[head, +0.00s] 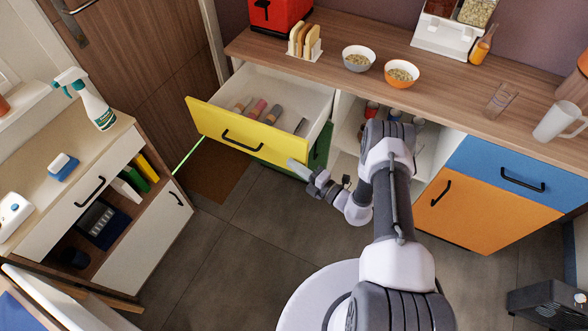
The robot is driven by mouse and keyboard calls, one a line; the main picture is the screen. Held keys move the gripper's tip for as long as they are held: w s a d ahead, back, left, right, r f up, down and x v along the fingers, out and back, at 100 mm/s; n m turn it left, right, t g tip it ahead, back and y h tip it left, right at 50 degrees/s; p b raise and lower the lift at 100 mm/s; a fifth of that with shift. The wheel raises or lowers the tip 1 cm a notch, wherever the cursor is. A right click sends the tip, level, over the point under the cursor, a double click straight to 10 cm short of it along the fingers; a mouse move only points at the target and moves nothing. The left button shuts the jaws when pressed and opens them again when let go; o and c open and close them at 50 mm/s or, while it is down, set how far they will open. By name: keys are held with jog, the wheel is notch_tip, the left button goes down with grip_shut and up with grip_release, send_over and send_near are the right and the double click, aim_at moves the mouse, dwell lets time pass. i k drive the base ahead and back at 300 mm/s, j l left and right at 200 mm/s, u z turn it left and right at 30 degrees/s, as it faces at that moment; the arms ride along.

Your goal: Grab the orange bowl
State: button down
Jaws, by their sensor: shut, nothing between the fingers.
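The orange bowl (402,74) stands upright on the wooden counter (450,77), near its front edge, with pale food bits inside. A grey-white bowl (358,59) with similar contents stands just left of it. My gripper (296,167) is below counter height, in front of the open yellow drawer at its lower right corner. It is shut and empty, well below and to the left of the orange bowl. Whether it touches the drawer front I cannot tell.
The yellow drawer (236,134) is pulled out, with several small items inside. A toast rack (304,42) and red toaster (279,14) stand left of the bowls. A glass (500,99) and jug (560,121) stand to the right. An open shelf lies under the counter.

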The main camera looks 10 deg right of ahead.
aim_at(399, 74)
jog(key=i+l, duration=0.75)
jog(key=l, duration=0.1)
